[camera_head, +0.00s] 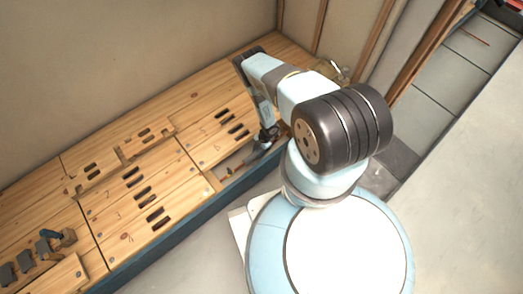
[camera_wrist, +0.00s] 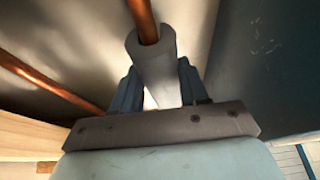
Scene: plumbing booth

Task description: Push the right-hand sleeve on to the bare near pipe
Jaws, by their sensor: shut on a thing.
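My gripper (camera_wrist: 158,88) is shut on a grey tubular sleeve (camera_wrist: 158,72), with a blue finger on each side of it in the wrist view. A copper pipe (camera_wrist: 142,16) comes from the top of that view and runs into the sleeve's open end, roughly in line with it. How far it reaches inside is hidden. A second copper pipe (camera_wrist: 45,82) runs at the left, bare where it shows. In the head view my gripper (camera_head: 266,138) is low at the floor opening; the sleeve and pipes are too small to make out there.
Wooden floorboards (camera_head: 110,205) with dark slots surround the opening (camera_head: 236,162), with a blue edge (camera_head: 190,222) along the front. A wall stands behind. Tools and dark blocks (camera_head: 25,262) lie at the lower left. A dark surface (camera_wrist: 270,60) is close on the right in the wrist view.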

